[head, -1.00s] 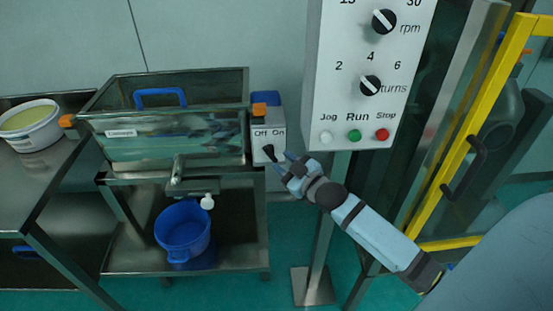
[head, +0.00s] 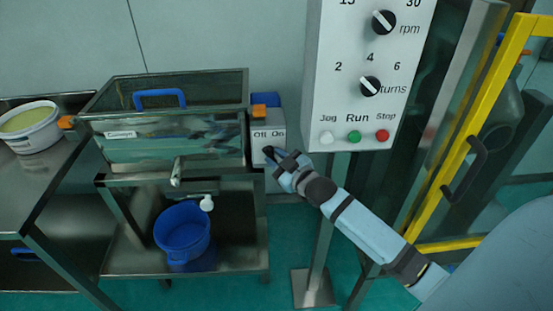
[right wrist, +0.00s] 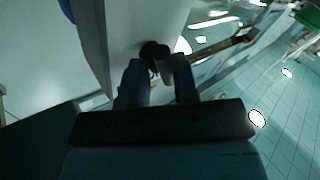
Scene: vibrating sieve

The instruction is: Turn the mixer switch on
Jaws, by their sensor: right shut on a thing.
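The mixer switch box (head: 261,130) is a light grey box marked Off and On, at the right end of the clear-walled mixer trough (head: 165,145). My right gripper (head: 270,158) is at the front of this box, shut on the black switch lever. In the head view the gripper covers most of the lever. In the right wrist view the black switch lever (right wrist: 154,50) sits between the two fingertips of the right gripper (right wrist: 154,68), close to the box's face. Which way the lever points cannot be told. My left gripper is not in view.
A control panel (head: 325,100) with knobs and Jog, Run and Stop buttons stands just right of the switch box. A yellow-framed guard (head: 434,175) is further right. A blue bucket (head: 182,228) sits on the shelf below the trough. A white tub (head: 28,135) stands at left.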

